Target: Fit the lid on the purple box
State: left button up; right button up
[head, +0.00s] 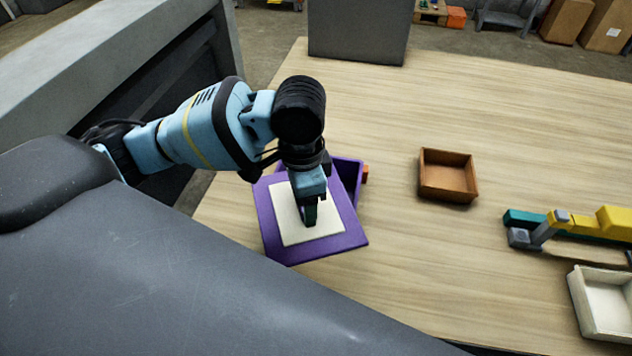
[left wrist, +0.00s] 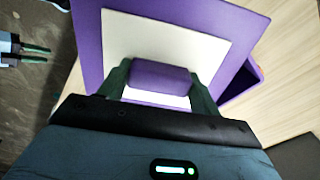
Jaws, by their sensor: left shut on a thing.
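The lid (head: 265,217) is a flat purple plate with a white square panel; in the left wrist view its purple knob (left wrist: 160,78) is between my fingers. My left gripper (head: 310,213) is shut on that knob. The purple box (head: 352,178) is open-topped and partly hidden behind the lid and my left arm; its corner also shows in the left wrist view (left wrist: 243,85). The lid is offset toward the near left of the box and overlaps it in view. I cannot tell whether they touch. My right gripper (left wrist: 38,53) shows at the left wrist view's left edge, open and empty.
A small orange thing (head: 366,173) is beside the box's right side. A brown wooden tray (head: 447,192), a yellow and teal tool (head: 575,222) and a cream tray (head: 590,307) are to the right. A grey block (head: 358,32) stands at the back.

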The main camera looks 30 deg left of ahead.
pick_arm(q)
jog(key=m, duration=0.3)
jog(key=d+m, duration=0.1)
jog(key=m, duration=0.3)
jog(key=shift+s+f, duration=0.1)
jog(key=shift+s, duration=0.05)
jog(key=m, duration=0.5)
jog(key=shift+s+d, duration=0.15)
jog(key=shift+d, duration=0.15)
jog(key=m, duration=0.4)
jog(key=d+m, duration=0.1)
jog(key=m, duration=0.1)
jog(key=shift+s+f+m, duration=0.1)
jog(key=shift+s+m, duration=0.1)
jog(key=shift+m, duration=0.1)
jog(key=m, duration=0.5)
jog(key=shift+s+d, duration=0.15)
jog(key=shift+d, duration=0.1)
pick_arm(e)
jog(key=shift+w+a, duration=0.1)
